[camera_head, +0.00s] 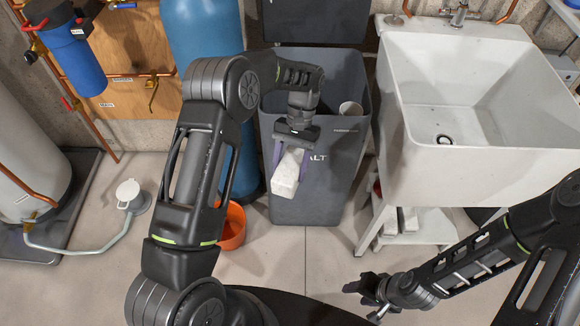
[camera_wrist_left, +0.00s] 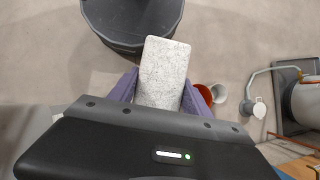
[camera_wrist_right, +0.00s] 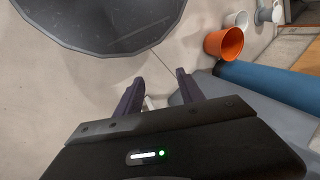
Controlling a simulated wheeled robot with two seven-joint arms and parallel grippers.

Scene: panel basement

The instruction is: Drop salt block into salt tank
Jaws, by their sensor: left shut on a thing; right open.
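The salt block (camera_head: 287,173) is a white, speckled slab. My left gripper (camera_head: 291,155) is shut on it, with a purple finger on either side, and holds it in front of the salt tank. The block (camera_wrist_left: 162,72) also shows between the fingers in the left wrist view. The salt tank (camera_head: 318,185) is a tall dark grey bin with "ALT" lettering visible on its front; its top is open and a light tube stands inside. My left arm hides part of its rim. My right gripper (camera_head: 366,296) is low at the bottom right; its fingers (camera_wrist_right: 155,88) are apart and empty.
A white utility sink (camera_head: 480,100) stands right of the tank, with a shelf below. A dark lid (camera_head: 318,22) is behind the tank. A blue cylinder (camera_head: 203,30) stands to the left, and an orange bucket (camera_head: 232,228) is on the floor. Floor in front is clear.

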